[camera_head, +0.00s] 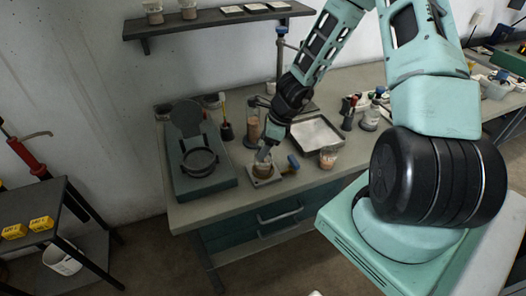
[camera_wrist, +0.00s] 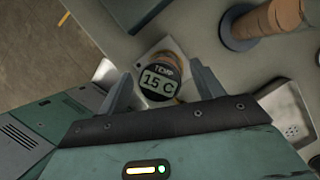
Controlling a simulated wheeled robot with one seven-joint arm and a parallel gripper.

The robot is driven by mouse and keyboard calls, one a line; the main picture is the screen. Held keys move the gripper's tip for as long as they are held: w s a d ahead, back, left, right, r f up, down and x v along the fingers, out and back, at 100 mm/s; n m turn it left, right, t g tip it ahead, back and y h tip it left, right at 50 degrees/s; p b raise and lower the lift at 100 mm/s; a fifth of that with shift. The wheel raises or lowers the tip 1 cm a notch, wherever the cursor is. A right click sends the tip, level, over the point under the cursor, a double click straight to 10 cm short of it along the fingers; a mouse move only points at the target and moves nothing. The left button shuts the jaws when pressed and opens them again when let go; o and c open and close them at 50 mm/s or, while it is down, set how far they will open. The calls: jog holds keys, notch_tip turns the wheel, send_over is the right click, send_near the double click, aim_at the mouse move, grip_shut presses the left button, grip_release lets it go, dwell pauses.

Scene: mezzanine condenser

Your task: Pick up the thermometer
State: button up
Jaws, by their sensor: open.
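In the head view my gripper (camera_head: 264,152) is just above the beaker, and the thermometer cannot be made out there.
A teal device with a raised round lid (camera_head: 187,118) stands left of the beaker. A tall brown-filled cylinder (camera_head: 253,127) is close behind. A metal tray (camera_head: 327,132), a blue-handled tool (camera_head: 293,162) and a glass jar (camera_head: 328,158) lie to the right. A shelf (camera_head: 215,20) is above.

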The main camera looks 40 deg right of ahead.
jog(key=shift+a+f, duration=0.1)
jog(key=shift+f, duration=0.05)
jog(key=c, duration=1.1)
jog(key=shift+c, duration=0.6)
